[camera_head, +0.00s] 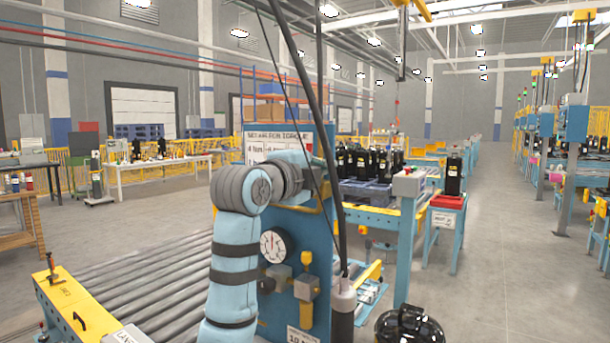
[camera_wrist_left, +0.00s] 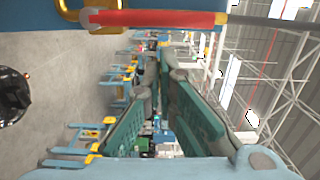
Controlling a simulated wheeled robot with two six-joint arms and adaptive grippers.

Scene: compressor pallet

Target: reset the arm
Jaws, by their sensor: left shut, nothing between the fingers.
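My left arm (camera_head: 235,255) rises from the bottom of the head view, blue with dark bands. It bends at a grey joint (camera_head: 242,188) and reaches right, in front of the blue torque station panel (camera_head: 318,250). Its gripper cannot be made out clearly in the head view. In the left wrist view the left gripper (camera_wrist_left: 161,86) shows its two green fingers, shut with nothing held. The wrist picture is turned on its side. My right arm and gripper are in neither view.
A roller conveyor (camera_head: 150,272) lies left of the arm. A dark hanging hose and tool (camera_head: 343,300) hang just right of it. Black compressors (camera_head: 368,160) stand on a pallet behind. A red-topped stand (camera_head: 447,202) is at right. Open floor (camera_head: 520,260) lies further right.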

